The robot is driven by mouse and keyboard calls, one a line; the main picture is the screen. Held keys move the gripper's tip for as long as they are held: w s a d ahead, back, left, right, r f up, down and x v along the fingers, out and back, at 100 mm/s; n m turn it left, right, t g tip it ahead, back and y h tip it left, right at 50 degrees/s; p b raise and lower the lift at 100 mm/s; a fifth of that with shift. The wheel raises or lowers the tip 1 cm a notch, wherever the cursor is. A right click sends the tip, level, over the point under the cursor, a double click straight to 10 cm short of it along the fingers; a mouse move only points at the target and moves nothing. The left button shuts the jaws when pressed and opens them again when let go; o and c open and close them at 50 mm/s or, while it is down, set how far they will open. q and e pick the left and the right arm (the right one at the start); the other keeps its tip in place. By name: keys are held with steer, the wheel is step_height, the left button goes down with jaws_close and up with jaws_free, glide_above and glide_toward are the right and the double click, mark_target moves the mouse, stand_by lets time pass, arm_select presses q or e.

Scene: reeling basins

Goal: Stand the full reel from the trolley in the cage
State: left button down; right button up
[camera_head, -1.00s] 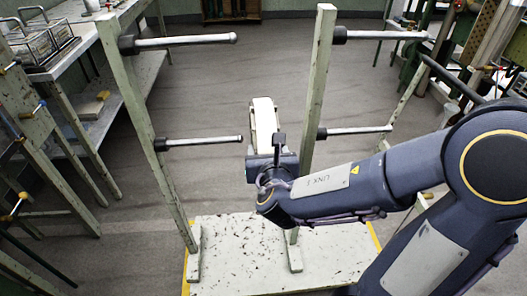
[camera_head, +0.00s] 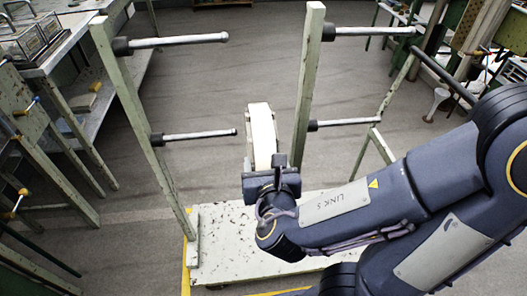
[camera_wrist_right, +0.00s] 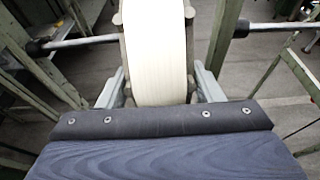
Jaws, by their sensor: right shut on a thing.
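The full reel (camera_head: 262,137), wound white with a grey rim, is upright and seen nearly edge-on in the head view. My right gripper (camera_head: 270,172) is shut on it, and the reel is held in the air. In the right wrist view the reel (camera_wrist_right: 158,50) stands between the two grey fingers of the gripper (camera_wrist_right: 160,88). The trolley (camera_head: 225,245), as it appears, has a worn pale deck with yellow edges and two posts with bare pegs. The reel is between the two posts in the picture, apart from the visible pegs. I cannot identify the cage. My left gripper is out of view.
The right post (camera_head: 308,80) is close beside the reel in the picture. An upper left peg (camera_head: 180,40) and a lower left peg (camera_head: 200,135) stick out sideways. A bench with metal basins (camera_head: 35,40) stands at the left.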

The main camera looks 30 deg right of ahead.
steer(key=v, duration=1)
steer(key=shift+s, duration=0.3)
